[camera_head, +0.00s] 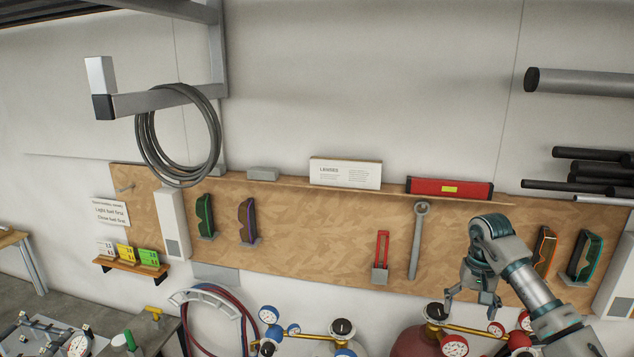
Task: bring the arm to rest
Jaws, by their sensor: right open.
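My right arm comes in from the lower right, and my right gripper (474,303) hangs at its end with the fingers pointing down. The fingers are apart and nothing shows between them. The gripper is in front of the lower edge of the wooden wall board (330,238), near the gas gauges. My left gripper is not in the head view.
A wrench (418,240) and a red-handled tool (381,258) hang left of my right gripper. Gauges (455,345) and a dark red cylinder (415,343) stand below it. A coiled cable (178,135) hangs from a bracket at left. Black bars (600,169) stick out at right.

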